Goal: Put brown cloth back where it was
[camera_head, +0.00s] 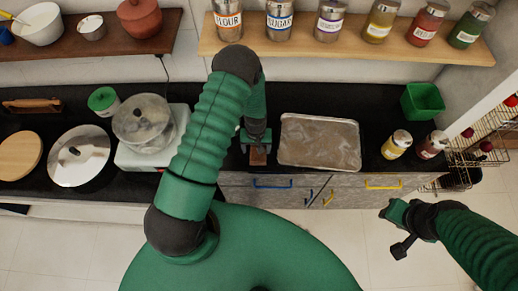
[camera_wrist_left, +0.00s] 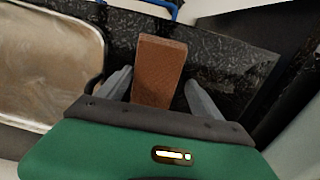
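The brown cloth (camera_head: 258,157) looks like a small folded block and lies on the black counter near its front edge, left of the metal tray. In the left wrist view the cloth (camera_wrist_left: 160,70) shows between the two grey fingers of my left gripper (camera_wrist_left: 158,88). The fingers stand apart, one on each side, with narrow gaps beside the cloth; the gripper looks open. In the head view my left gripper (camera_head: 257,143) points down at the cloth. My right gripper (camera_head: 398,228) hangs over the floor at the right, away from the counter; its finger opening is unclear.
The metal tray (camera_head: 320,142) lies close to the right of the left gripper. A white scale (camera_head: 140,157) with a metal bowl stands left of my left arm. Jars (camera_head: 397,144), a green container (camera_head: 422,101) and a wire rack (camera_head: 480,140) are at the right.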

